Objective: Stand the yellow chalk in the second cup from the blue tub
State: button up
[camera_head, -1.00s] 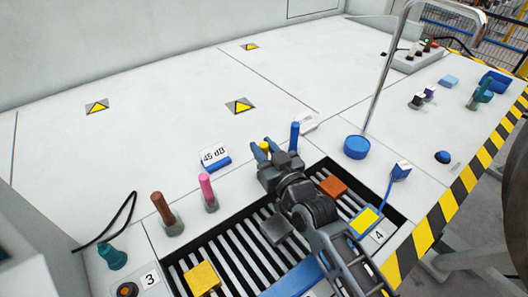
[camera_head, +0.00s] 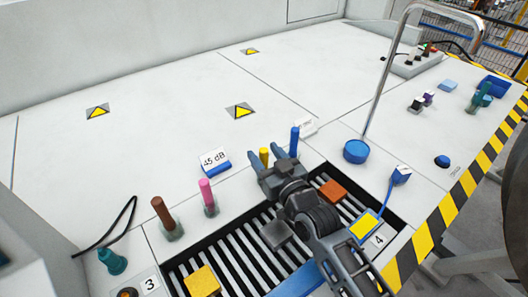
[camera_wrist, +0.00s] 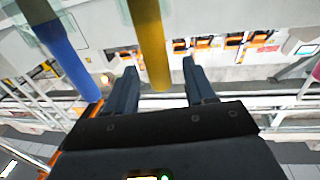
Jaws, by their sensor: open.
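The yellow chalk (camera_head: 264,154) stands upright between the spread fingers of my gripper (camera_head: 267,157) in the head view. It also shows in the wrist view (camera_wrist: 153,50), between the open fingertips (camera_wrist: 158,80), with a gap on each side. Its far end there looks darker, as if inside a cup. My gripper hides its base in the head view. The blue chalk (camera_head: 294,141) stands just to its right. Pink chalk (camera_head: 206,190) and brown chalk (camera_head: 162,212) stand in clear cups to the left. A round blue tub (camera_head: 356,151) is right of the row.
A metal pole (camera_head: 374,105) rises by the tub. The bench behind the row is largely clear.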

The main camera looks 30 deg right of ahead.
jog(key=s, duration=0.6)
jog(key=shift+s+d, duration=0.15)
jog(key=shift+s, duration=0.1)
